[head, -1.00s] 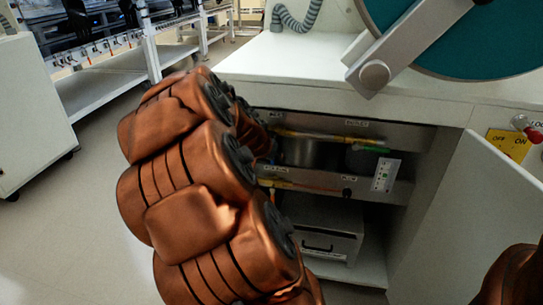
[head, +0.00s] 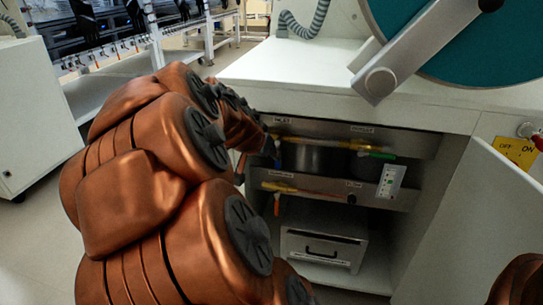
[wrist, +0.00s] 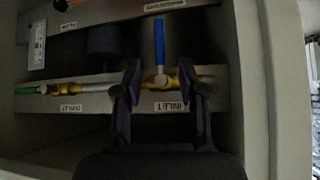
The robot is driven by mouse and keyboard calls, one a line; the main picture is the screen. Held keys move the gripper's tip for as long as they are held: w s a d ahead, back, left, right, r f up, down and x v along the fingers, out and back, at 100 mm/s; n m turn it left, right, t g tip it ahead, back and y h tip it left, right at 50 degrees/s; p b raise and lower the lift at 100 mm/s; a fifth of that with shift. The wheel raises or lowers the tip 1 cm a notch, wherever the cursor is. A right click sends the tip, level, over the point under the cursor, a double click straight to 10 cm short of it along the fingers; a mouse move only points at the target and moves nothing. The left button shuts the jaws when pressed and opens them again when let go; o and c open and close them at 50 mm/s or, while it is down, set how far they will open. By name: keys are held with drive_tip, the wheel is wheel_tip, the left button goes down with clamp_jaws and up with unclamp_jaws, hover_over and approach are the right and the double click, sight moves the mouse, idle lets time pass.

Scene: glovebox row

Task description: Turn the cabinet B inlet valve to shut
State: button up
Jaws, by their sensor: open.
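The inlet valve has a blue lever (wrist: 159,43) on a brass body (wrist: 160,80) in the wrist view. The lever stands square to the pipe and points up in that picture. The inlet label (wrist: 169,106) reads upside down there. My gripper (wrist: 160,74) is open, with one dark finger on each side of the valve body. I cannot tell whether the fingers touch it. In the head view my copper-coloured arm reaches into the open cabinet (head: 460,160) and hides most of the valve, below the inlet label (head: 283,121).
A green lever (head: 376,155) lies along the same pipe to the right. The open cabinet door (head: 490,215) stands at the right.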

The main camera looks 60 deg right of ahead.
drive_tip(key=shift+v, duration=0.9)
drive_tip(key=s+a+r+n+y+p, duration=0.1)
drive_tip(key=a+r+n+y+p, duration=0.25)
drive_tip(key=a+r+p, duration=0.6)
drive_tip(key=s+a+r+n+y+p, duration=0.2)
drive_tip(key=a+r+n+p, duration=0.35)
drive_tip(key=a+p, duration=0.7)
drive_tip(key=s+a+r+n+g+y+p, duration=0.1)
drive_tip(key=s+a+r+n+p, duration=0.2)
drive_tip(key=p, duration=0.7)
drive_tip(key=s+a+r+n+g+y+p, duration=0.2)
drive_tip(key=s+a+r+n+p, duration=0.2)
drive_tip(key=s+a+r+p, duration=0.4)
wheel_tip(320, 180, up, 7)
drive_tip(key=a+p, duration=0.2)
drive_tip(key=a, duration=0.1)
drive_tip(key=shift+s+f+p, duration=0.2)
drive_tip(key=shift+s+p, duration=0.05)
drive_tip(key=shift+p, duration=0.15)
drive_tip(key=shift+d, duration=0.1)
